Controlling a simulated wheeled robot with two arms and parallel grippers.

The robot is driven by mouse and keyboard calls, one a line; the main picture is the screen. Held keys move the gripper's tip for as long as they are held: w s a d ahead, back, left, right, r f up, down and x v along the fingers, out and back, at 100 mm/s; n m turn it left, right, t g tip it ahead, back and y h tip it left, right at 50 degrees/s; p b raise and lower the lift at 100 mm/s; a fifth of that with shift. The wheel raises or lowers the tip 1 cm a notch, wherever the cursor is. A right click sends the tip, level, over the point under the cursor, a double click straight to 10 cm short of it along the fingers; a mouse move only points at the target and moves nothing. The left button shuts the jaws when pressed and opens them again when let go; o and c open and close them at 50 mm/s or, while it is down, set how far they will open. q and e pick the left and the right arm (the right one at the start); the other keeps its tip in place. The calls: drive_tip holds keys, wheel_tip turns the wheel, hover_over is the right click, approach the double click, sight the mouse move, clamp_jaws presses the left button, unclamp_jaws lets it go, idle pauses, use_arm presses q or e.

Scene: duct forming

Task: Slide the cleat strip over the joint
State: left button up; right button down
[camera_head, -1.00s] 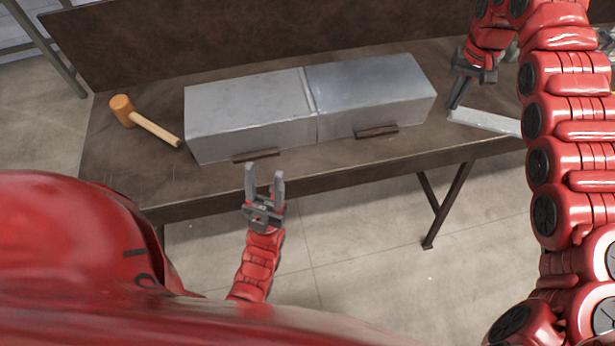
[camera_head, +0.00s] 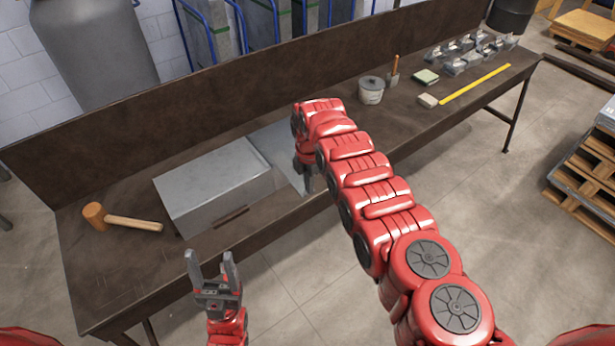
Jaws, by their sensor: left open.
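A grey sheet-metal duct section (camera_head: 205,190) lies on the brown bench. A second grey metal surface (camera_head: 277,148) adjoins its right end and is largely hidden behind my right arm. I cannot make out the cleat strip; my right arm covers that part of the bench. My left gripper (camera_head: 212,265) is open and empty, in front of the bench edge and apart from the duct. My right gripper (camera_head: 307,182) points down beside the right part of the ductwork; only a little of its dark fingers shows, so its hold is unclear.
A mallet (camera_head: 120,219) lies at the bench's left end. A grey pot (camera_head: 371,90), a brush (camera_head: 393,72), sponge-like blocks (camera_head: 427,77), a yellow ruler (camera_head: 475,84) and several small metal parts (camera_head: 470,55) are on the right. A tall backboard (camera_head: 250,100) runs behind.

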sight(306, 194)
drive_tip(key=shift+s+a+f+n, duration=0.1)
drive_tip(key=shift+s+a+n, duration=0.2)
drive_tip(key=shift+n, duration=0.1)
drive_tip(key=shift+f, duration=0.1)
drive_tip(key=shift+w+f+b, duration=0.2)
drive_tip(key=shift+f+b, duration=0.45)
drive_tip(key=shift+b, duration=0.5)
drive_tip(key=f+b, duration=0.2)
drive_tip(key=b, duration=0.1)
drive_tip(key=shift+w+a, duration=0.1)
drive_tip(key=shift+a, duration=0.05)
drive_tip(key=shift+b, duration=0.5)
drive_tip(key=shift+f+b, duration=0.3)
drive_tip(key=shift+b, duration=0.15)
drive_tip(key=shift+f+b, duration=0.35)
drive_tip(key=shift+b, duration=0.25)
